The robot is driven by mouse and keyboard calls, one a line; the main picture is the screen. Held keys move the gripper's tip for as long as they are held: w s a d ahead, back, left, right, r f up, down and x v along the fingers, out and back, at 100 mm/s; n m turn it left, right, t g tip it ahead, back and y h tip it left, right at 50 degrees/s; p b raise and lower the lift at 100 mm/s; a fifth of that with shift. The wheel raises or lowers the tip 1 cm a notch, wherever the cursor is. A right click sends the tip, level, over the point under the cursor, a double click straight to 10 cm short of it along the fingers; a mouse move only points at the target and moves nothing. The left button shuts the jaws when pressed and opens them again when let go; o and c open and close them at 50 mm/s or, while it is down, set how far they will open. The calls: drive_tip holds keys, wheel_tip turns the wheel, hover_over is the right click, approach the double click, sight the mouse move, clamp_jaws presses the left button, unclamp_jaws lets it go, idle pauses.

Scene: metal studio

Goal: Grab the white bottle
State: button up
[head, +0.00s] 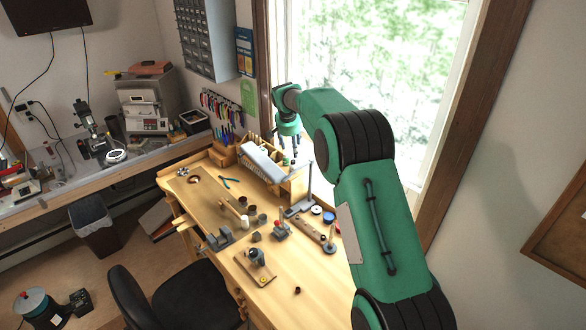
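A small white upright object (244,222), which looks like the white bottle, stands on the wooden workbench (318,278) near its middle. It is too small to make out a cap or label. My gripper (288,158) hangs at the end of my green arm, above the back of the bench and in front of the window. It points down with its dark fingers apart and nothing visible between them. It is well above and to the right of the white object, not touching it.
A wooden organiser (292,182) and a lamp-like white fixture (264,164) stand at the back of the bench. Small dark cups (253,210), metal tools (218,240) and a stand (306,200) surround the white object. A black chair (185,298) is in front. The bench's front right is mostly clear.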

sight(293, 162)
drive_tip(key=shift+w+a+f, duration=0.2)
drive_tip(key=shift+f, duration=0.2)
drive_tip(key=shift+w+a+f, duration=0.2)
drive_tip(key=shift+f, duration=0.15)
drive_tip(key=shift+f, duration=0.2)
drive_tip(key=shift+p+x, duration=0.65)
drive_tip(key=shift+x, duration=3.45)
drive_tip(key=shift+w+d, duration=0.1)
drive_tip(key=shift+p+x, duration=0.85)
drive_tip(key=shift+x, duration=1.75)
drive_tip(key=shift+w, duration=0.2)
